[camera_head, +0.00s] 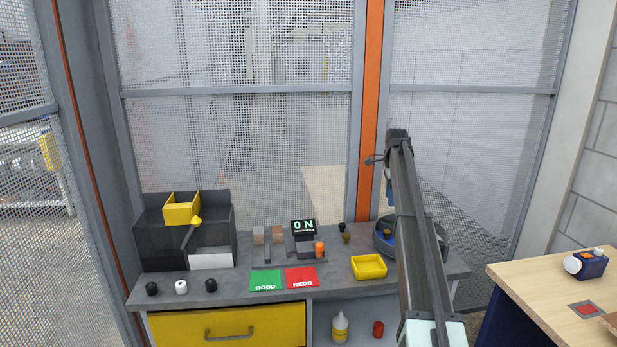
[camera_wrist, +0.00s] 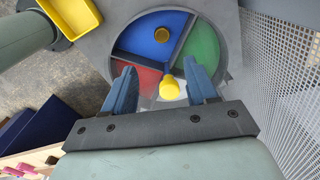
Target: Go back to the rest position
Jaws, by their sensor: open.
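My gripper (camera_wrist: 160,67) is open, with its two blue fingers apart and nothing held between them. It hangs above the round divided tray (camera_wrist: 225,73), which has blue, green, red and pale sections. A yellow piece (camera_wrist: 169,88) shows between the fingers in the wrist view, lower down over the pale section. In the head view the round tray (camera_head: 440,238) is partly hidden behind my arm, which reaches up at the right of the bench. The fingers are mostly hidden there.
The grey bench (camera_head: 225,292) holds a yellow bin (camera_head: 368,267), green GOOD (camera_head: 265,281) and red REDO (camera_head: 302,278) pads, an ON display (camera_head: 304,227) and a dark box (camera_head: 160,247). Mesh fencing (camera_head: 240,150) stands behind. A wooden table (camera_head: 540,285) is at right.

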